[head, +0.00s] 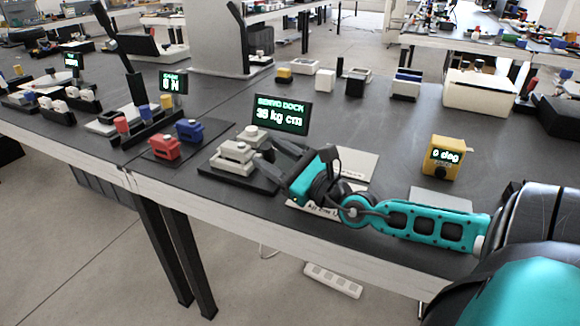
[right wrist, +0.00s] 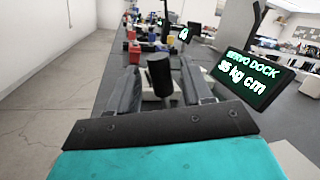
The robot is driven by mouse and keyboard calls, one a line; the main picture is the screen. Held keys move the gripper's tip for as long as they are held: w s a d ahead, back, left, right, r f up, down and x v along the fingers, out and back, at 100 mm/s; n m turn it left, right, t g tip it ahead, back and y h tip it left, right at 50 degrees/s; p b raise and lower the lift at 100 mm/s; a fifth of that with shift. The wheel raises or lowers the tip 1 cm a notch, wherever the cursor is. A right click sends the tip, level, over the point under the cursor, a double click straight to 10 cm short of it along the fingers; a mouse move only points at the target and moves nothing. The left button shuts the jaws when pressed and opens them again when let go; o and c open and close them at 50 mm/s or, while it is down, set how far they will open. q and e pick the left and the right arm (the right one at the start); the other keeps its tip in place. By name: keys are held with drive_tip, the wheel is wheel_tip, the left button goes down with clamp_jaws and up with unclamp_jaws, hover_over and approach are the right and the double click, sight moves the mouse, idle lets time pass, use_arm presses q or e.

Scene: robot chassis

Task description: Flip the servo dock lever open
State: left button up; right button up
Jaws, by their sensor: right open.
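The servo dock is a dark base (head: 232,175) with pale grey servo blocks (head: 235,153) on it, near the front edge of the table. Its display (head: 282,114) reads "SERVO DOCK" and 35 kg cm, and also shows at the right of the right wrist view (right wrist: 246,78). My right gripper (head: 264,152) reaches in from the right, low at the dock's right side. Its fingers are apart in the right wrist view (right wrist: 160,88). A dark cylindrical knob (right wrist: 159,74), apparently the lever's end, stands between them; I cannot tell whether they touch it.
Red (head: 165,147) and blue (head: 189,130) servos sit left of the dock. A yellow "0 deg" box (head: 443,157) stands to the right, beyond my forearm. A pale plate (head: 350,164) lies behind the gripper. A white bin (head: 478,92) is at the back right. Bare tabletop lies between.

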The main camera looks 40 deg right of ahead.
sight(271, 157)
drive_tip(key=v, duration=0.3)
drive_tip(key=shift+s+f, duration=0.1)
drive_tip(key=shift+s, duration=0.05)
drive_tip(key=shift+v, duration=1.15)
